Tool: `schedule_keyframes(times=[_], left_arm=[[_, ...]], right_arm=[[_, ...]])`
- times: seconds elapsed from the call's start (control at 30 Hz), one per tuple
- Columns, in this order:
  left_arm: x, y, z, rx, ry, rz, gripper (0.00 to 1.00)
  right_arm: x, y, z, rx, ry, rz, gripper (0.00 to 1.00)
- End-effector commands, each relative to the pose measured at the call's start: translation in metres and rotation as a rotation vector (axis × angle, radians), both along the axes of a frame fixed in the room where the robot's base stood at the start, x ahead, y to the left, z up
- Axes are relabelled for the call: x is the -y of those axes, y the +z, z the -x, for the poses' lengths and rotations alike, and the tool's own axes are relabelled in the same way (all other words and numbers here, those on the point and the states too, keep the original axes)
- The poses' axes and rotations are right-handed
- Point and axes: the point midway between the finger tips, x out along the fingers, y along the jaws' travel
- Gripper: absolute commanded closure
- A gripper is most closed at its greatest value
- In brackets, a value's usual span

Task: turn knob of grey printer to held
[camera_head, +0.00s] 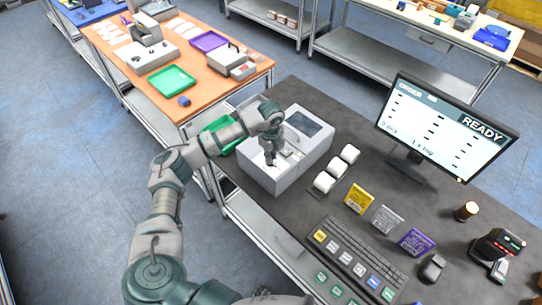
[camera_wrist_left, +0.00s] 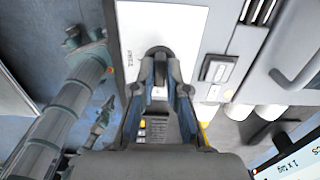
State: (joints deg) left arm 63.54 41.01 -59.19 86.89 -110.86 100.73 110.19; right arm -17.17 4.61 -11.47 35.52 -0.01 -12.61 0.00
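The grey printer (camera_head: 310,147) stands on the dark desk at the centre of the head view. My left gripper (camera_head: 270,161) reaches down to its front face. In the left wrist view, the dark round knob (camera_wrist_left: 159,51) is on the printer's white panel (camera_wrist_left: 190,25). The left fingers (camera_wrist_left: 161,72) converge, with their tips at the two sides of the knob, and appear closed on it. The fingertips cover part of the knob, and its setting cannot be read. Small dark print stands left of the knob. My right gripper is not in view.
A monitor (camera_head: 446,124) reading READY stands at the right. White rolls (camera_head: 337,170) lie beside the printer. A keyboard (camera_head: 352,262), coloured cards (camera_head: 359,199) and a scanner (camera_head: 497,247) are on the desk. A green tray (camera_head: 222,134) is left of the printer.

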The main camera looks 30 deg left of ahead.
Motion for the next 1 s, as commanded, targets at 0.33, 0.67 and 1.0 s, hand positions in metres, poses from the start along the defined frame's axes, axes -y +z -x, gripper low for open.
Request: schedule_keyframes(times=[0.33, 0.67, 1.0], left_arm=[[0.000, 0.002, -0.001, 0.005, 0.001, 0.001, 0.62], [0.000, 0.043, -0.002, 0.008, 0.000, 0.003, 0.62], [-0.002, 0.109, -0.003, 0.006, 0.002, 0.003, 0.62]], right_arm=[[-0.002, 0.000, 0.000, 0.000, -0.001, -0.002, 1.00], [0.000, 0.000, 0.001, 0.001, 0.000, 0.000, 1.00], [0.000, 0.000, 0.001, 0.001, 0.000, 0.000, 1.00]])
